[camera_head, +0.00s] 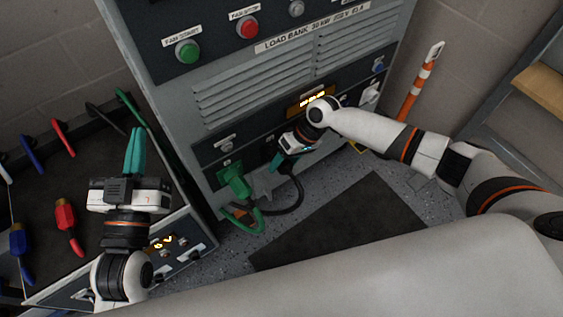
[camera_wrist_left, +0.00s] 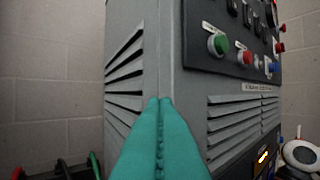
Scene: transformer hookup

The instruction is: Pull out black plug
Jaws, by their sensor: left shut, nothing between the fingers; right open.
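My right gripper (camera_head: 278,161) is at the lower front panel of the grey load bank (camera_head: 222,95). Its teal fingers are mostly hidden by its own body. A black cable (camera_head: 299,190) hangs from just below this gripper and loops down to the floor. The black plug itself is hidden behind the gripper, so I cannot tell whether the fingers are around it or touching it. My left gripper (camera_head: 135,150) is shut and empty, pointing up above the dark bench at the left; its teal fingers also fill the bottom middle of the left wrist view (camera_wrist_left: 160,140).
A green plug (camera_head: 235,180) with a green cable sits in the panel left of my right gripper. Red and blue plugs (camera_head: 66,215) lie on the dark bench (camera_head: 95,180). A black mat (camera_head: 345,225) covers the floor. An orange-white post (camera_head: 420,82) stands at the right.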

